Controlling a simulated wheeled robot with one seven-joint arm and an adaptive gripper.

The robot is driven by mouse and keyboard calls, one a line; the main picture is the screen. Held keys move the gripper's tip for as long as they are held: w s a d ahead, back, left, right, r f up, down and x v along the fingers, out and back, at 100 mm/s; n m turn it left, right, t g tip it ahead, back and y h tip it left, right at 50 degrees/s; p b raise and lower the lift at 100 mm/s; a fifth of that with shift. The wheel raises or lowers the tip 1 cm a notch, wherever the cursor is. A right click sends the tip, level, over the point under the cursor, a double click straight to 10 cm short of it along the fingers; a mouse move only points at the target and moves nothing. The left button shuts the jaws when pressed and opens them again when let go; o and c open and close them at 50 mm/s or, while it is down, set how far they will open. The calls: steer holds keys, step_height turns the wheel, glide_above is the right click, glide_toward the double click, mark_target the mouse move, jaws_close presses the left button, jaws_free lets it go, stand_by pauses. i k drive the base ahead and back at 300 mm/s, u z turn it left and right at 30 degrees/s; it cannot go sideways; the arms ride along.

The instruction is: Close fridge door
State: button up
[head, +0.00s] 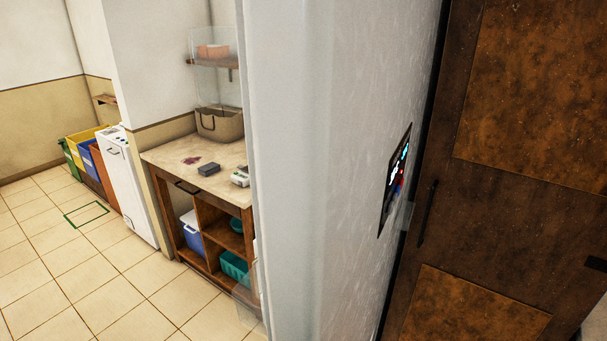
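A large white upright panel (345,120), which looks like the fridge door, fills the middle of the head view close to me. Its rounded edge faces me, and its textured face turns right. A dark panel with small coloured signs (396,180) is on that face. Clear, bin-like parts (247,303) show at the left edge of the white panel, low down. This suggests the door stands open, but the fridge's inside and the hinge are hidden. My gripper is not in view.
A brown door (540,95) with a dark handle (427,215) stands close on the right. Left of the white panel is a wooden counter (160,156) with a basket (219,123). A white appliance (125,185) and coloured bins (85,143) stand farther back.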

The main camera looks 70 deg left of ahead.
mark_target(334, 92)
steer(key=u, duration=1.65)
